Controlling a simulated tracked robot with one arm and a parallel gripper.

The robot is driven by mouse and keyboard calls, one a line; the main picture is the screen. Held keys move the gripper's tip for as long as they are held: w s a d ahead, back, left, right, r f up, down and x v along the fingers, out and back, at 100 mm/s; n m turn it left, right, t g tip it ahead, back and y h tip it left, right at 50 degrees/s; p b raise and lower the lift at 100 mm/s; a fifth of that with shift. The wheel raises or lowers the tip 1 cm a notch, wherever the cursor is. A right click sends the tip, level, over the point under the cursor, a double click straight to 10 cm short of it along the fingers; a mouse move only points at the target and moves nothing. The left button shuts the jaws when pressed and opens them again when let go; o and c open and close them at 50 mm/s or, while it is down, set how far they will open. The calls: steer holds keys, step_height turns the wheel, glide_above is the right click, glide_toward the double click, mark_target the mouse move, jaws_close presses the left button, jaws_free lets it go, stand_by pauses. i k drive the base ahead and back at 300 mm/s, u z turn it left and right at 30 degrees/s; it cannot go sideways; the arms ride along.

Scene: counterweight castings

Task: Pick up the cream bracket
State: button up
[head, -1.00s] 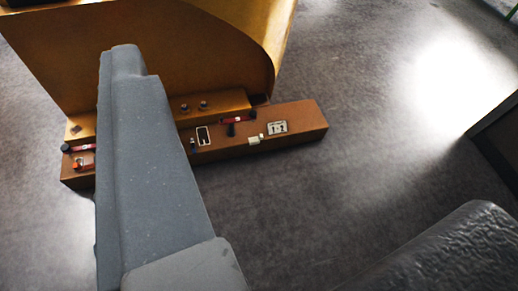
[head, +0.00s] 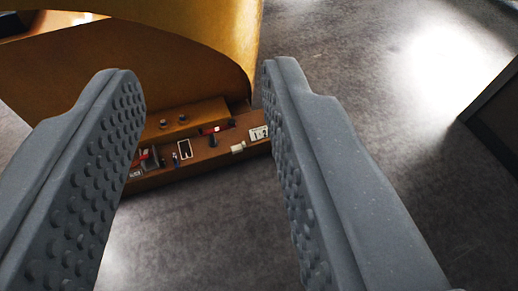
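A small cream bracket (head: 238,147) lies on the brown ledge (head: 205,160), near its right end and close to the front edge. My gripper (head: 200,75) is open and empty. Its two grey fingers with studded pads stand wide apart, one on each side of the picture. In the picture the bracket shows between the fingers, closer to the right one. The fingers are nearer to the camera and do not appear to touch it. The right finger hides the right end of the ledge, and the left finger hides its left end.
A white marked plate (head: 259,133), a black-framed plate (head: 185,149) and red-and-black items (head: 214,130) lie near the bracket. A large ochre casting (head: 190,60) rises behind the ledge. A dark block (head: 495,120) stands at right. The grey floor between is clear.

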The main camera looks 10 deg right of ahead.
mark_target(236, 149)
steer(key=z, duration=0.1)
steer(key=i, duration=1)
steer(key=u, duration=0.05)
